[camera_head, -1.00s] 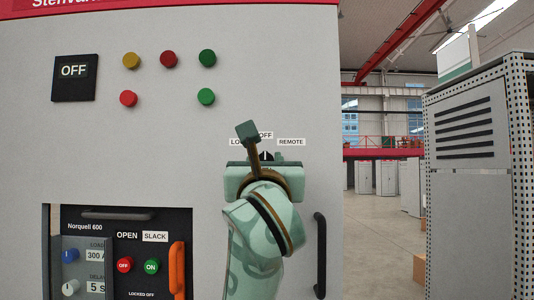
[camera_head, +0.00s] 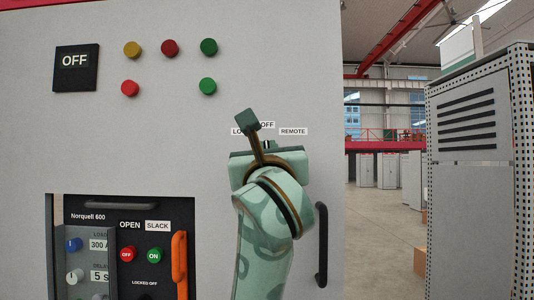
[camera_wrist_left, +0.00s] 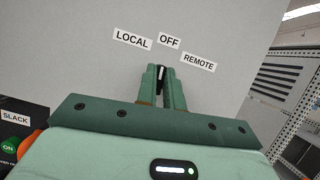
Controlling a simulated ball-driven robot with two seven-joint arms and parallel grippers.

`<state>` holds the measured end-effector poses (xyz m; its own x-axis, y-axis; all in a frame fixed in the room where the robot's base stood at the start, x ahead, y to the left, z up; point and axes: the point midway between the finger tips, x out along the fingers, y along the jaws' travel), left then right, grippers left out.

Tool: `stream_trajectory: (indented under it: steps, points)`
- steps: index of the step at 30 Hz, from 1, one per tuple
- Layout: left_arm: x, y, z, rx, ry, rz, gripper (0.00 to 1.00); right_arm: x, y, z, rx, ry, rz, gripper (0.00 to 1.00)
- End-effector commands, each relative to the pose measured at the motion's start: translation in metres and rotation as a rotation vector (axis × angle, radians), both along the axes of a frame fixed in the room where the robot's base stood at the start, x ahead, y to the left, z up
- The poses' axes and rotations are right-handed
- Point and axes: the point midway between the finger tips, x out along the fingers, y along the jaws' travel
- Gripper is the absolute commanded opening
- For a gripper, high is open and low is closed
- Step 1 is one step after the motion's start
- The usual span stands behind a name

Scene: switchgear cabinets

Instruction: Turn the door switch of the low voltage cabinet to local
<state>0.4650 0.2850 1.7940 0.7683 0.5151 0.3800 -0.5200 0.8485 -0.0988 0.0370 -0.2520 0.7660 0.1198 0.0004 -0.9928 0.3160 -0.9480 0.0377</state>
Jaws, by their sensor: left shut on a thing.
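The door switch (camera_wrist_left: 161,73) is a small black knob with a white mark on the light grey low voltage cabinet door (camera_head: 150,150). It sits below the labels LOCAL (camera_wrist_left: 132,39), OFF (camera_wrist_left: 169,41) and REMOTE (camera_wrist_left: 198,61). In the left wrist view the knob stands between the fingers and points roughly toward OFF. My left gripper (camera_head: 267,148) is shut on the switch; in the wrist view the gripper (camera_wrist_left: 165,84) is rolled against the slanted labels. In the head view my gripper hides most of the knob and part of the LOCAL label. My right gripper is not in view.
Lamps or buttons (camera_head: 169,48) and a black OFF display (camera_head: 75,67) are at upper left. A breaker panel with an orange handle (camera_head: 179,265) is at lower left. A black door handle (camera_head: 321,245) stands right of my arm. Another grey cabinet (camera_head: 470,200) is across a clear aisle.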

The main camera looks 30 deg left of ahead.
Motion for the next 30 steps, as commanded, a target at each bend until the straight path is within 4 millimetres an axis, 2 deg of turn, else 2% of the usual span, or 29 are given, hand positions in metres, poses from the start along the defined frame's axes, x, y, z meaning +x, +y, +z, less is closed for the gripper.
stream_trajectory:
  steps: [13, 21, 30]
  points:
    - [0.000, -0.001, -0.002, -0.319, -0.195, -0.002, 0.00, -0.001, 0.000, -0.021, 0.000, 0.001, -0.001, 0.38]
    - [0.000, -0.001, 0.000, -0.502, -0.309, 0.000, 0.00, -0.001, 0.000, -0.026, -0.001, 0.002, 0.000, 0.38]
    - [0.000, -0.001, 0.000, -0.630, -0.386, 0.000, 0.00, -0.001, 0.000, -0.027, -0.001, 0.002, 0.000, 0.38]
